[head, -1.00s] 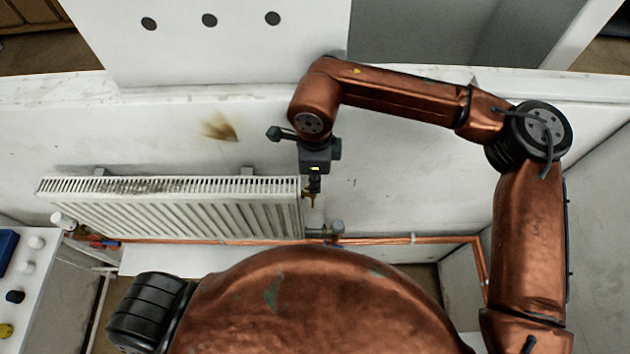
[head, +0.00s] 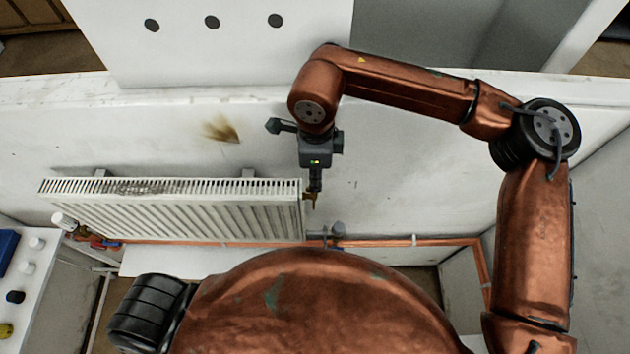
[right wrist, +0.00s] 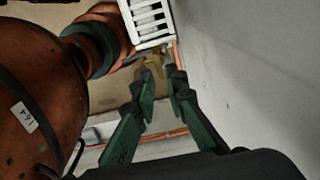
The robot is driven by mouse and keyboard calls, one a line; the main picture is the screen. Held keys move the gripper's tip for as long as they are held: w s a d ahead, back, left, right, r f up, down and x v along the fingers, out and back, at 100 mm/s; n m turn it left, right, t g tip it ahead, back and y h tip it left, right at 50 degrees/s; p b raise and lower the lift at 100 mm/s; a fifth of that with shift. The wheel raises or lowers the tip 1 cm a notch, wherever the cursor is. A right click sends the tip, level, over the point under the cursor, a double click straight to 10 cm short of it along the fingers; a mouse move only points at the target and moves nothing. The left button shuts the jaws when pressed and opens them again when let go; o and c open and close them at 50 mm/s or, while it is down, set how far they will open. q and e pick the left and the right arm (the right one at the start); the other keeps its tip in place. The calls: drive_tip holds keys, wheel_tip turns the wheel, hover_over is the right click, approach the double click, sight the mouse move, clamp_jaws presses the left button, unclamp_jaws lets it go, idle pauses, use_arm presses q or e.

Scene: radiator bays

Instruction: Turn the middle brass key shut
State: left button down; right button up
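A brass key (head: 312,198) sits at the upper right end of the white radiator (head: 175,215). Its details are small, and its angle is hard to tell. My right gripper (head: 315,184) points down just above the key and partly covers it. In the right wrist view, the green fingers of my right gripper (right wrist: 163,85) stand apart with a gap between their tips. The brass key (right wrist: 155,70) shows at the tips, partly behind the left finger; I cannot tell whether they touch it. My left gripper is not in view.
A copper pipe (head: 380,242) runs low along the wall, with a grey valve (head: 337,230) below the key. A white-knobbed valve (head: 63,220) is at the radiator's left. A white panel with knobs (head: 30,270) stands far left. The wall right of the key is clear.

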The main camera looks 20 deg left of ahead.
wheel_tip(320, 180, up, 9)
drive_tip(key=shift+r, duration=0.2)
idle(0.6)
